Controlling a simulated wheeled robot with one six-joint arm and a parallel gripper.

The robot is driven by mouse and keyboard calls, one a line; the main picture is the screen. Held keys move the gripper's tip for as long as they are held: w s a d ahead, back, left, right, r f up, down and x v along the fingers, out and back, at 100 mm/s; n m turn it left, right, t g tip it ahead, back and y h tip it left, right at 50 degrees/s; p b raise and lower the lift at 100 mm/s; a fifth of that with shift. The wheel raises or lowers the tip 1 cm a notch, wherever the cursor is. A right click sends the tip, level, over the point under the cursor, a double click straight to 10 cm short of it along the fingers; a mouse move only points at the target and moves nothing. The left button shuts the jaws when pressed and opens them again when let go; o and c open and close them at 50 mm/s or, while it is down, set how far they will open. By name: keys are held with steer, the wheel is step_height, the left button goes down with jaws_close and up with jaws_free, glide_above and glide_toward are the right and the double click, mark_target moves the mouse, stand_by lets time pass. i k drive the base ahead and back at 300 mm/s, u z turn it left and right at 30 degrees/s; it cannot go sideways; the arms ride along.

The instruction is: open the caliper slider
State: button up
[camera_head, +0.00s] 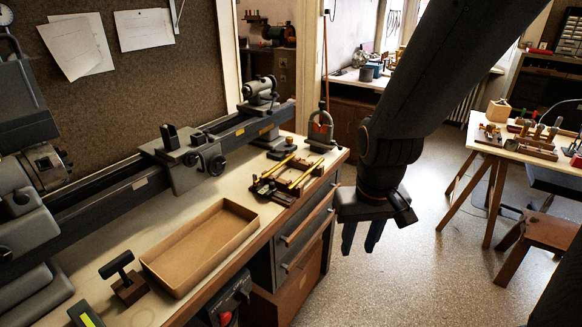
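My gripper (359,243) hangs over the floor to the right of the workbench, with its two blue fingers pointing down. A gap shows between the fingers, and nothing is held in it. I cannot pick out the caliper with certainty. A dark block with a yellow-green strip (85,317) is cut off by the bottom left edge of the view. A dark fixture with two yellow rods (288,178) lies on the bench top, left of my gripper and apart from it. I cannot tell whether either is the caliper, or how its slider stands.
A shallow brown tray (205,243) sits on the bench (150,312), beside a small dark T-shaped stand (122,277). A lathe (190,157) runs along the back. Drawers (305,228) front the bench. Another table (540,152) stands far right; floor between is clear.

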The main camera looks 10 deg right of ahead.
mark_target(267, 191)
steer(key=u, duration=0.3)
steer(key=i, duration=0.95)
steer(key=u, duration=0.7)
